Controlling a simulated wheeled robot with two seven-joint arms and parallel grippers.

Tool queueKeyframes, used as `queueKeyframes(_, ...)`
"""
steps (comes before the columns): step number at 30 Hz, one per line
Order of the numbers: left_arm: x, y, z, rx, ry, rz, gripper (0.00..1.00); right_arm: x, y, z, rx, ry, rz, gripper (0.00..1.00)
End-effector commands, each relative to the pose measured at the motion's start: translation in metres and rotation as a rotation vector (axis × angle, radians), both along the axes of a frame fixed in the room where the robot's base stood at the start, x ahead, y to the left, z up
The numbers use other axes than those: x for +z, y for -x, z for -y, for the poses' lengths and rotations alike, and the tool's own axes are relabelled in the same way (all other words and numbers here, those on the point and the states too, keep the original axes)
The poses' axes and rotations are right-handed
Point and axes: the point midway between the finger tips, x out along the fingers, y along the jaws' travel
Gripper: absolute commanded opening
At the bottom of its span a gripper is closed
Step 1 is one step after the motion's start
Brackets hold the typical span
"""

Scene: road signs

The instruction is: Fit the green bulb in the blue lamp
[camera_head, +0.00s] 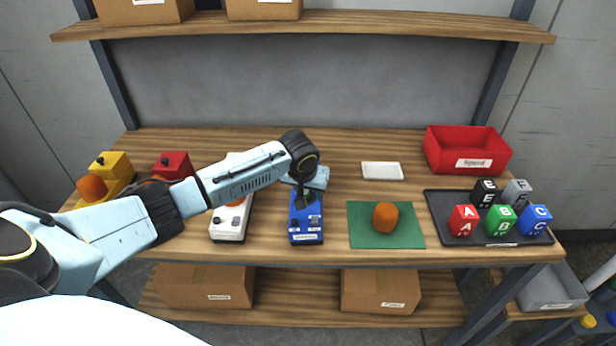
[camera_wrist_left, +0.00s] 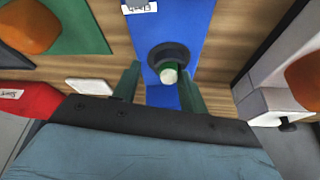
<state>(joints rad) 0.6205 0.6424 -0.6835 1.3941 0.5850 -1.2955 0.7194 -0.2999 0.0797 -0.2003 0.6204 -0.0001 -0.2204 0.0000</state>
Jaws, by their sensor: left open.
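The blue lamp (camera_head: 305,228) stands upright near the middle of the table, without an orange dome on it. In the left wrist view the blue lamp (camera_wrist_left: 185,35) shows a black round socket. A small green bulb with a pale round tip (camera_wrist_left: 169,76) stands in that socket; how deep it sits I cannot tell. My left gripper (camera_head: 303,196) is above the lamp, pointing down. Its open fingers (camera_wrist_left: 160,88) are on either side of the bulb, apart from it. In the head view the gripper hides the bulb and socket. My right gripper is not in view.
An orange dome (camera_head: 385,217) lies on a green mat (camera_head: 361,237) to the right. A black tray (camera_head: 443,211) holds several coloured lettered blocks, with a red bin (camera_head: 468,152) behind. A white lamp (camera_head: 229,227) stands close on the left. A white plate (camera_head: 381,170) lies behind the mat.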

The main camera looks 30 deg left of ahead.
Motion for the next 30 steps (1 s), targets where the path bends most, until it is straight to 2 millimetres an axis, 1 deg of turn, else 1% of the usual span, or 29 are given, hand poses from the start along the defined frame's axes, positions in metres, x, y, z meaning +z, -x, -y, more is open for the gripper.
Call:
queueKeyframes(1,0.001,0.007,0.000,0.001,-0.002,-0.013,0.46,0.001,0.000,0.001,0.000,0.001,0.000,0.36)
queueKeyframes(2,0.006,0.008,0.000,0.001,-0.003,-0.012,0.46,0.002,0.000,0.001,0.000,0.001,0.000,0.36)
queueKeyframes(12,0.080,0.031,0.013,-0.005,0.005,0.008,0.46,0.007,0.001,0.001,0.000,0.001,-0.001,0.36)
queueKeyframes(15,0.097,0.038,0.015,-0.005,0.004,0.012,0.46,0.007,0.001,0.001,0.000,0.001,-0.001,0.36)
queueKeyframes(18,0.110,0.042,0.018,-0.006,0.007,0.012,0.46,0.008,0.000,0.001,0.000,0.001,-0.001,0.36)
queueKeyframes(24,0.121,0.046,0.019,-0.006,0.007,0.014,0.46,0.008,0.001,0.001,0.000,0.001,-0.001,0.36)
queueKeyframes(30,0.121,0.046,0.019,-0.006,0.007,0.014,0.46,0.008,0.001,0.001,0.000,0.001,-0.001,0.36)
